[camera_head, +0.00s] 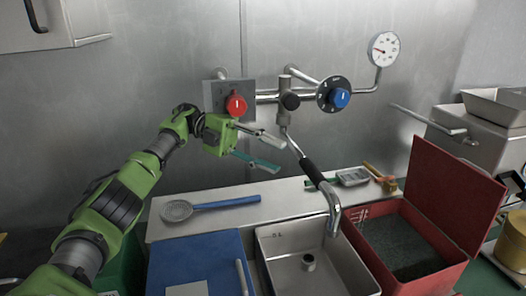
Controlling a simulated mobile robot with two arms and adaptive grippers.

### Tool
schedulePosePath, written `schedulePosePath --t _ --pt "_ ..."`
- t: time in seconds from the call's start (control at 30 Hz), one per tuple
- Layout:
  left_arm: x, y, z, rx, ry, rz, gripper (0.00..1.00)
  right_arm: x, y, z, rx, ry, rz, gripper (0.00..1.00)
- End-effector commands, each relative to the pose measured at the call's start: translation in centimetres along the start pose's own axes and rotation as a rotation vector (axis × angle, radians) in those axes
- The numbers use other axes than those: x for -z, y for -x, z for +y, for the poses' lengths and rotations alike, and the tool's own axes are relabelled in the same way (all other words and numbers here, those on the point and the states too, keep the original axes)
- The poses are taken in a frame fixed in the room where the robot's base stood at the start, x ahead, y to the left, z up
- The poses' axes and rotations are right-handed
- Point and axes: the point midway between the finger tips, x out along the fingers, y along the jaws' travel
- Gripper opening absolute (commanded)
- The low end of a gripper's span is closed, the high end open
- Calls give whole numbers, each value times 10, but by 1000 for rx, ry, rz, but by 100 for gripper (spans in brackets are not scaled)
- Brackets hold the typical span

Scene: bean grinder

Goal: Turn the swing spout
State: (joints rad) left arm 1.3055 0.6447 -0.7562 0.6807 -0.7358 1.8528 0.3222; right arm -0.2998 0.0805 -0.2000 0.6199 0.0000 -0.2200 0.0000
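The swing spout (299,150) is a bent metal pipe with a black sleeve (313,173). It hangs from the wall fitting and slants down to the right, its curved outlet (334,212) near the right rim of the sink (280,236). My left gripper (279,156) points right, just left of the spout's upper part in the picture. Its two fingers, one grey and one teal, are spread with nothing visible between them. Whether a fingertip touches the pipe cannot be told. My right gripper is not in view.
A red knob (237,105), a blue knob (340,97) and a gauge (383,49) are on the wall piping. A skimmer (210,205) lies on the ledge (285,192). A red box (358,228) with a raised lid (450,195) stands right of the sink, a blue board (190,262) left.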

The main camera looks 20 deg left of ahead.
Motion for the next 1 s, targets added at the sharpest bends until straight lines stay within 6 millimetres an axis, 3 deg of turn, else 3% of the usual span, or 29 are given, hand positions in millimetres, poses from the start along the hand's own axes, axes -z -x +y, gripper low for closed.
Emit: schedulePosePath --t 0.3,1.0 --pt "0 18 0 -2 0 1 34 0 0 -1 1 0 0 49" --pt "0 19 0 -1 0 1 34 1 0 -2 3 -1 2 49"
